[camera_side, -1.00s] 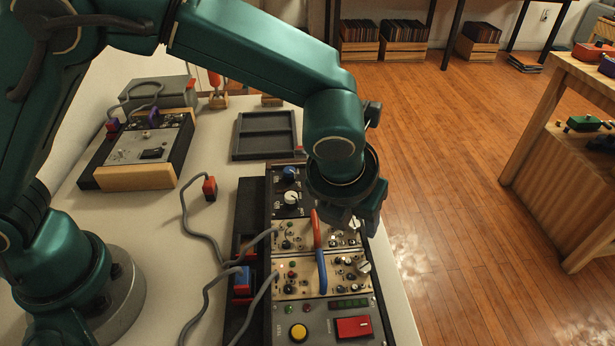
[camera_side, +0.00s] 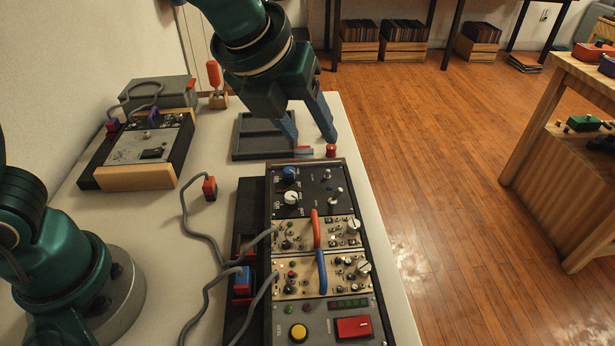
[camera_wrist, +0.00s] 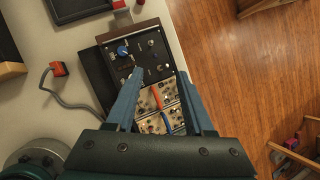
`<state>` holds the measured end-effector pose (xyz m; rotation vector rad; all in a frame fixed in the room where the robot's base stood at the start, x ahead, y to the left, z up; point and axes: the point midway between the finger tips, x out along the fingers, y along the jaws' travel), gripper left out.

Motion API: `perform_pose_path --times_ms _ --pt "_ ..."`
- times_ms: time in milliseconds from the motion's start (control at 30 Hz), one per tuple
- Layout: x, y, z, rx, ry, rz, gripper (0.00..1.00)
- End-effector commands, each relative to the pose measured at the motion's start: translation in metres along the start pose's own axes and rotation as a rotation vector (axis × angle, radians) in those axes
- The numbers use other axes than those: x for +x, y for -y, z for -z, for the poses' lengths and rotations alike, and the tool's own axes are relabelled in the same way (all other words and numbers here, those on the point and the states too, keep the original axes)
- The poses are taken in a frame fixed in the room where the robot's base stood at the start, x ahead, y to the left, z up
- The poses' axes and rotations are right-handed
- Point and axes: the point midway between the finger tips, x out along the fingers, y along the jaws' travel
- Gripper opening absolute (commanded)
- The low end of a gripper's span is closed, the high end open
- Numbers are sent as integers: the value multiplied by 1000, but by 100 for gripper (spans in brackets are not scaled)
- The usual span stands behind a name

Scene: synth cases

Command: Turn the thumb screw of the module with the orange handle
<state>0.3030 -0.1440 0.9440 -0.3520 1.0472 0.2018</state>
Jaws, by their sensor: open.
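The module with the orange handle is a beige panel (camera_side: 291,228) in the rack, with its orange-red handle (camera_side: 316,229) upright across it. A pale round thumb screw (camera_side: 353,226) stands at its right side. The handle also shows between my fingers in the wrist view (camera_wrist: 157,98); the screw is hard to make out there. A similar beige module with a blue handle (camera_side: 321,271) sits directly in front, with its own pale knob (camera_side: 363,267). My gripper (camera_side: 310,138) is open and empty, raised beyond the far end of the rack, apart from both modules.
A black panel with knobs (camera_side: 322,186) is at the rack's far end. The front panel has a yellow button (camera_side: 298,332) and red switch (camera_side: 353,327). Grey cables (camera_side: 205,236) lie left of the rack. A dark tray (camera_side: 250,138) and small red piece (camera_side: 331,151) lie beyond.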

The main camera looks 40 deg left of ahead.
Motion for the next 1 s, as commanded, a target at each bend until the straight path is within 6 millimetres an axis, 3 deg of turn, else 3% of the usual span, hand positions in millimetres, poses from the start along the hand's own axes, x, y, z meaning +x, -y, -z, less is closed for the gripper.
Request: perform_pose_path --times_ms 200,467,1000 --pt "-23 -32 -10 -285 29 6 53" --pt "-44 -67 -7 -669 52 14 53" --pt "-67 -122 26 -1540 70 44 53"
